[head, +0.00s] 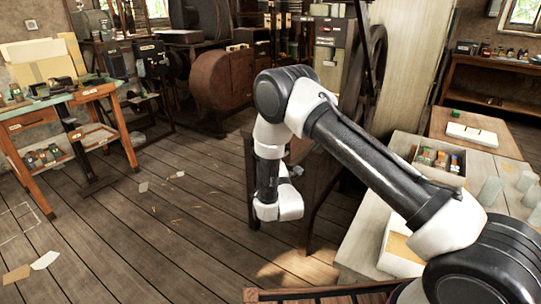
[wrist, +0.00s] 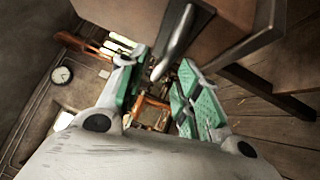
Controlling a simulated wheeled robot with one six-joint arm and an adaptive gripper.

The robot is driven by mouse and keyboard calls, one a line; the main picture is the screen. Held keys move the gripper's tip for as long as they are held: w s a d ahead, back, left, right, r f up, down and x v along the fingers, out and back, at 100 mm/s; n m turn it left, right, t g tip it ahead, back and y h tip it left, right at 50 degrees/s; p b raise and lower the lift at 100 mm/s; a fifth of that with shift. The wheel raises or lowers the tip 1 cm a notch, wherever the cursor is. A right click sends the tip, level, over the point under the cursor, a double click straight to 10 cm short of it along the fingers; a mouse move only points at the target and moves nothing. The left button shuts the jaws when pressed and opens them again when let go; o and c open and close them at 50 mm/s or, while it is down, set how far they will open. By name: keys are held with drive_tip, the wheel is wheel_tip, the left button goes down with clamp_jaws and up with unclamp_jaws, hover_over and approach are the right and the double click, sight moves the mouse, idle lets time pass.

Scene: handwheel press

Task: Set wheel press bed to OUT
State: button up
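My gripper (wrist: 163,64) shows in the wrist view with its two green-padded fingers spread apart and nothing held. A grey metal bar like a handle (wrist: 174,45) slants just beyond the fingertips. It sits beside a brown block or frame (wrist: 235,25) at the upper right; I cannot tell whether it touches a finger. In the head view my arm hangs down in front of a dark wooden stand (head: 322,185), and the gripper itself is not clear there. A dark handwheel (head: 376,60) stands behind my arm, partly hidden. The press bed cannot be made out clearly, so its position cannot be told.
A light worktable (head: 365,240) with a box of small items (head: 438,160) and glass jars (head: 490,190) lies at right. An orange-legged bench (head: 30,118) stands at left. The plank floor between is open, with scattered paper (head: 45,260). A round clock (wrist: 61,75) shows in the wrist view.

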drive_tip(key=v, duration=0.9)
drive_tip(key=shift+s, duration=0.2)
